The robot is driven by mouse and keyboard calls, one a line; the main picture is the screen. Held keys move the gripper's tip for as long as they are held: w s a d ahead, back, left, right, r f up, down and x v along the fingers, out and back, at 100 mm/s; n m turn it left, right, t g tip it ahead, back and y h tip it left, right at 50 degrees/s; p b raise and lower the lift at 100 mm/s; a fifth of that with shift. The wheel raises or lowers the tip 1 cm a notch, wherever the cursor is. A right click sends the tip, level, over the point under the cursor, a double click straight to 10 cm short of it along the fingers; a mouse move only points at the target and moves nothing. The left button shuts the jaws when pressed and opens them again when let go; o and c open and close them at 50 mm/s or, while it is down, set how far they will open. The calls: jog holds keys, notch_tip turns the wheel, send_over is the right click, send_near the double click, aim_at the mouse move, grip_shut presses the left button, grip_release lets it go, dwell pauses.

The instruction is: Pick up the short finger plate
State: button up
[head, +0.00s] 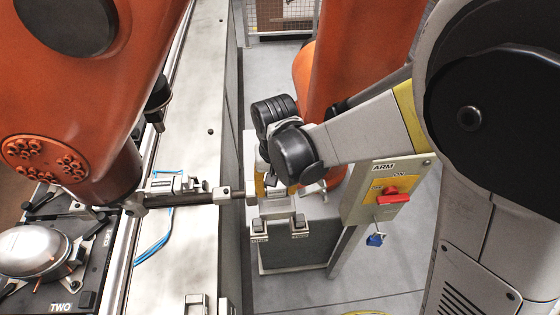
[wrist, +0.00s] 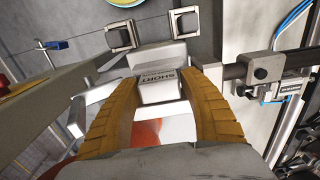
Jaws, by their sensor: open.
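The short finger plate (wrist: 158,88) is a pale grey block with a label reading SHORT. It lies between the tips of my gripper's yellow ribbed fingers in the wrist view (wrist: 158,98). The fingers are apart, one on each side of the block, and I cannot tell whether either touches it. In the head view my gripper (head: 272,188) is over the top of a grey stand (head: 300,245), and my gripper and wrist largely hide the plate there.
A dark bar with a metal clamp (head: 222,195) reaches from the long pale bench (head: 200,120) close to my gripper's left. A switch box marked ARM with a red handle (head: 392,198) stands to the right. Orange robot arms rise at left and behind.

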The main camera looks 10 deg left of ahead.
jog(key=shift+c, duration=0.2)
jog(key=c, duration=0.9)
jog(key=shift+c, duration=0.2)
jog(key=shift+r, duration=0.1)
notch_tip(320, 180, up, 10)
jog(key=shift+p, duration=1.05)
